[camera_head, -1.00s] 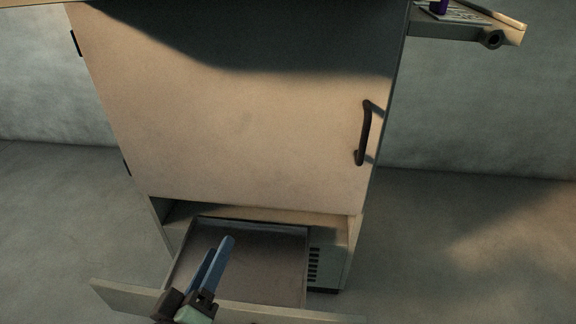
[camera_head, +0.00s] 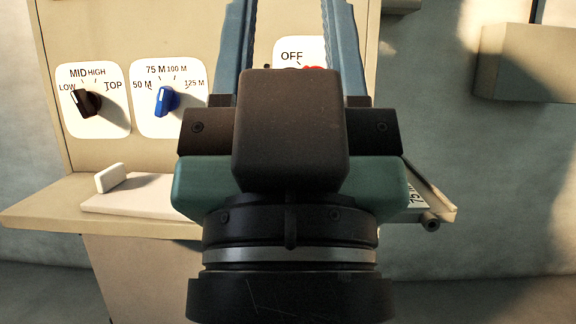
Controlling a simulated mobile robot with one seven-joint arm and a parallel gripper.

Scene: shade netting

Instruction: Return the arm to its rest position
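My gripper (camera_head: 291,40) fills the middle of the head view, seen from behind, pointing up and away from me. Its two blue fingers stand well apart, with the cabinet face showing between them, and nothing shows held.
A beige panel (camera_head: 200,30) carries a black knob (camera_head: 87,103), a blue knob (camera_head: 166,101) and a partly hidden OFF dial (camera_head: 290,55). Below is a shelf (camera_head: 40,208) with a white block (camera_head: 110,178) on a pale board. A box (camera_head: 530,65) is on the right wall.

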